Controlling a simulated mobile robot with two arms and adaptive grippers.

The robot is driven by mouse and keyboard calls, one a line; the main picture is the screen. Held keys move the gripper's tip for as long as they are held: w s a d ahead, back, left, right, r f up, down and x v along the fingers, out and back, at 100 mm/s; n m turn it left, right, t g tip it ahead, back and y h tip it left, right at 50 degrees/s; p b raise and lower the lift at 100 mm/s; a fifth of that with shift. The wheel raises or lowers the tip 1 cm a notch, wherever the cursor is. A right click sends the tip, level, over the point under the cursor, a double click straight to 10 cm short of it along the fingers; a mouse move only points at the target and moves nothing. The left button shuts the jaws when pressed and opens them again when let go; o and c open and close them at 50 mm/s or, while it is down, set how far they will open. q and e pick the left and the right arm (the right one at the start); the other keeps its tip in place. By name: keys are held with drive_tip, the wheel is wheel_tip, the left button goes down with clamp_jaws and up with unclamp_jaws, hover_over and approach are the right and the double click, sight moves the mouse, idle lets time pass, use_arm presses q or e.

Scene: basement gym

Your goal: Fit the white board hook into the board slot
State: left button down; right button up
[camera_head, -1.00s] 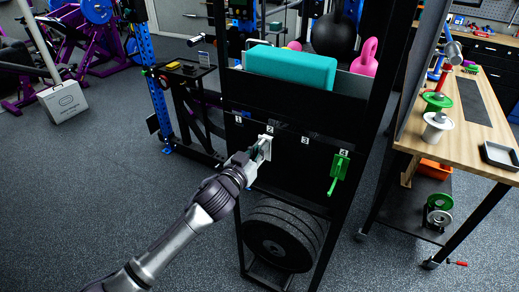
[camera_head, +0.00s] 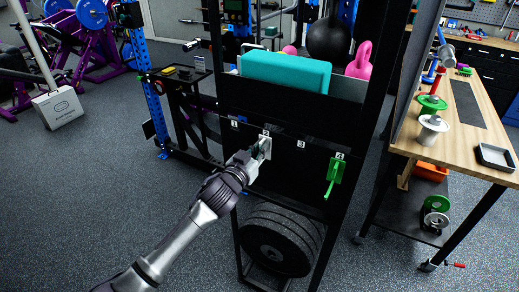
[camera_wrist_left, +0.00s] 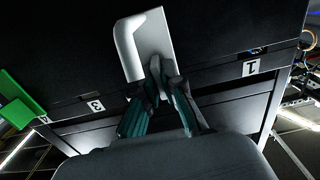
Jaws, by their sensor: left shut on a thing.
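The white board hook (camera_head: 265,146) is at the black board (camera_head: 300,170), just below the number 2 label. My left gripper (camera_head: 255,158) is shut on it. In the left wrist view, the hook (camera_wrist_left: 150,40) is a pale plate with a bent lip on its left, and the fingers (camera_wrist_left: 158,88) close on its lower part. It lies close against the dark board (camera_wrist_left: 220,35); I cannot tell whether it is seated in a slot. The slot behind it is hidden. My right gripper is not in view.
A green hook (camera_head: 335,172) hangs on the board by number 4. A teal block (camera_head: 285,72) and a pink kettlebell (camera_head: 361,60) sit on the shelf above. Black weight plates (camera_head: 275,240) stand below. A wooden workbench (camera_head: 445,140) is at the right.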

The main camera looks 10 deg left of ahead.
use_arm(q)
drive_tip(key=shift+r, duration=0.1)
drive_tip(key=c, duration=1.2)
unclamp_jaws()
drive_tip(key=v, duration=1.2)
